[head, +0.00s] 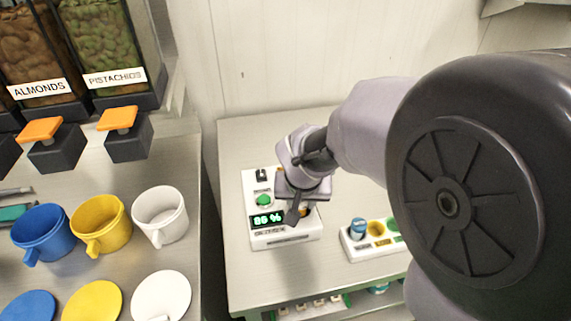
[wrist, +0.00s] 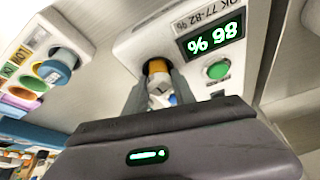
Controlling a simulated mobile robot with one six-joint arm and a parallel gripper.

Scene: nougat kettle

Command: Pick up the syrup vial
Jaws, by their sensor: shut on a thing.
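The syrup vial (wrist: 158,88) shows between my fingers in the wrist view, with a pale end towards me and an amber part beyond. It is at the white meter (head: 285,237), by a dark opening; whether it is still seated there I cannot tell. My gripper (head: 297,213) points down over the meter's right side in the head view. In the wrist view my gripper (wrist: 160,92) has a finger on each side of the vial and is shut on it. In the head view the vial is mostly hidden by my gripper.
The meter's display (wrist: 211,37) appears to read 86 %, near a lit green button (wrist: 218,71). A white rack (head: 377,245) with a blue-capped vial (head: 358,228) and coloured places stands to the right. Cups, discs and nut dispensers (head: 107,50) fill the left counter.

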